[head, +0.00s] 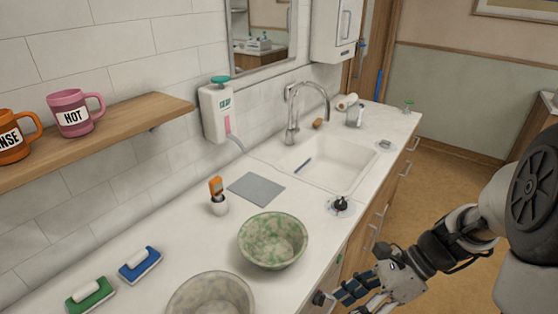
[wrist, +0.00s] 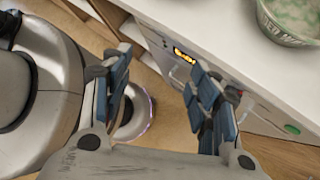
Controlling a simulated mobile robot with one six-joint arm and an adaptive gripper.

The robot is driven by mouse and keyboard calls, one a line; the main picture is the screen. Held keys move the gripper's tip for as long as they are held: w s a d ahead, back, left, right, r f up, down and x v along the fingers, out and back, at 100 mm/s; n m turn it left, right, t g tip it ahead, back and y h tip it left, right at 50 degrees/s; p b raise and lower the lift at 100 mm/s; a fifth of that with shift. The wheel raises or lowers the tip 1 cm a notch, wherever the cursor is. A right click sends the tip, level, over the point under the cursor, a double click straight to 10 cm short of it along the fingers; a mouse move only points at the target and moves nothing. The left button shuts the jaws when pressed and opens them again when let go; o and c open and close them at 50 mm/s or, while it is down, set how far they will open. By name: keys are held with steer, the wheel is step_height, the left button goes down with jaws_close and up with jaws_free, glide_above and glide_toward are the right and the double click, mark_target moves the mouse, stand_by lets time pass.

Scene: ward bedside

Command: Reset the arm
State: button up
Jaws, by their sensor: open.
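My arm comes in from the right in the head view. My gripper (head: 340,298) is low in front of the counter's front edge, below the green bowl. In the wrist view my gripper (wrist: 160,85) has its two blue-padded fingers spread apart with nothing between them. Past the fingers are the floor and a part of my round base.
A green mottled bowl (head: 272,240) and a grey bowl (head: 212,296) stand near the counter's front edge. A sink (head: 330,163), blue brush (head: 140,264) and green brush (head: 90,296) are on the counter (head: 180,235). Mugs (head: 75,112) sit on a shelf. The floor (head: 450,190) at right is clear.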

steer(key=s+r+n+t+h, duration=0.3)
steer(key=r+n, duration=0.3)
steer(key=n, duration=0.4)
steer(key=s+r+n+t+h, duration=0.3)
steer(key=s+r+n+h, duration=0.2)
steer(key=n, duration=0.6)
steer(key=shift+s+a+r+h, duration=0.15)
steer(key=shift+s+r+h, duration=0.25)
steer(key=shift+s+r, duration=0.3)
